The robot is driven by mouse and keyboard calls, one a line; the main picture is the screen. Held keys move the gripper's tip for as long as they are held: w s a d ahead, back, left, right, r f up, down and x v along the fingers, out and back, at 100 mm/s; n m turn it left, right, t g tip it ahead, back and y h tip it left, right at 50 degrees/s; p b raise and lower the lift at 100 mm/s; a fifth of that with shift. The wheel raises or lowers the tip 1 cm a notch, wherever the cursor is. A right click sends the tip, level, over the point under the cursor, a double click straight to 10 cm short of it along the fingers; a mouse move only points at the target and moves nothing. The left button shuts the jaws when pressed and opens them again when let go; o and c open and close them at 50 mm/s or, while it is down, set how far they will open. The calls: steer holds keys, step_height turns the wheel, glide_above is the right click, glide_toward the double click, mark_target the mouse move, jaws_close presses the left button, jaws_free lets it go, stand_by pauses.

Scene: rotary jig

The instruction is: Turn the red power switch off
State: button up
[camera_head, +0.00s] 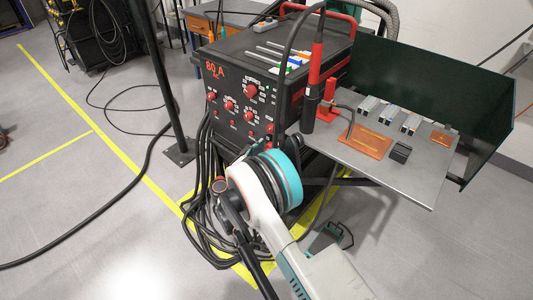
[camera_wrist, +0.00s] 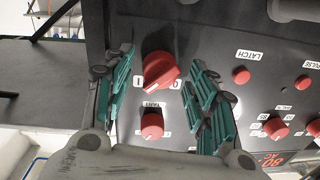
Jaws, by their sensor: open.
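The red power switch (camera_wrist: 161,71) is a rotary knob on the dark front panel, in the upper middle of the wrist view. White I and O marks sit on either side of it. A light line on its ridge appears to slant toward the I side. My gripper (camera_wrist: 160,88) is open, with one green-padded finger to each side of the switch. I see no clear contact with it. In the head view, my wrist hides the switch and the fingers in front of the lower panel of the black power unit (camera_head: 238,84).
Other red knobs (camera_wrist: 275,127) are to the right. A grey side table (camera_head: 395,178) with small parts and a torch (camera_head: 312,95) adjoins the unit. Black cables (camera_head: 203,215) hang at lower left.

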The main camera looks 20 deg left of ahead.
steer(key=shift+w+d, duration=0.1)
steer(key=shift+w, duration=0.1)
steer(key=c, duration=1)
steer(key=shift+c, duration=0.2)
